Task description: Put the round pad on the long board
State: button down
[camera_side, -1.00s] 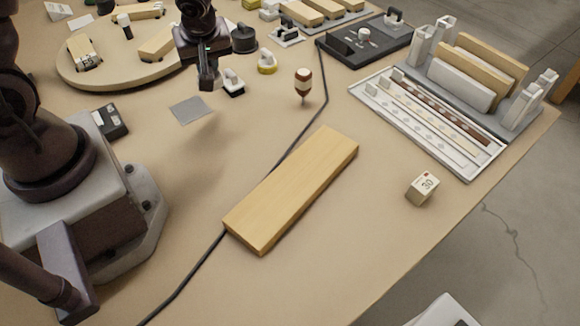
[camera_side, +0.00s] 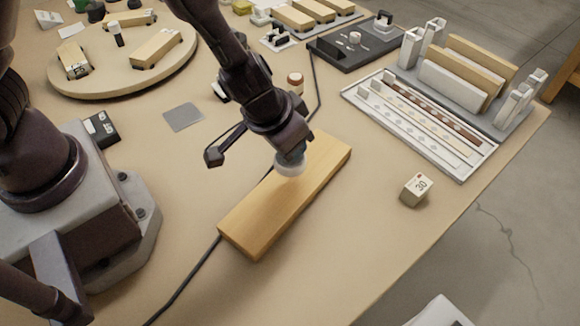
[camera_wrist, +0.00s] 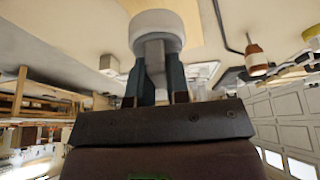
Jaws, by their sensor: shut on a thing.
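The long board (camera_side: 255,220) is a plain wooden block lying flat and slantwise in the middle of the table. My gripper (camera_side: 289,154) is shut on the round pad (camera_side: 291,167), a pale disc. In the side view the pad appears over the middle of the board, face down; I cannot tell whether it touches. In the wrist view the pad (camera_wrist: 157,27) shows as a thick whitish disc, its grey stem between the two fingers of my gripper (camera_wrist: 158,80). My arm hides part of the table behind it.
A black cable passes the board. A brown-and-white bottle-shaped thing (camera_side: 296,82) stands behind my gripper. A cube marked 30 (camera_side: 417,190) stands right of the board. A white slotted tray (camera_side: 425,120) lies at the right. The front table area is clear.

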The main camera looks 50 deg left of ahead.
aim_at(290, 165)
jog(key=shift+w+f, duration=0.1)
jog(key=shift+f, duration=0.8)
jog(key=shift+a+f, duration=0.15)
jog(key=shift+f, duration=1.65)
jog(key=shift+f, duration=0.1)
jog(key=c, duration=1.1)
grip_release()
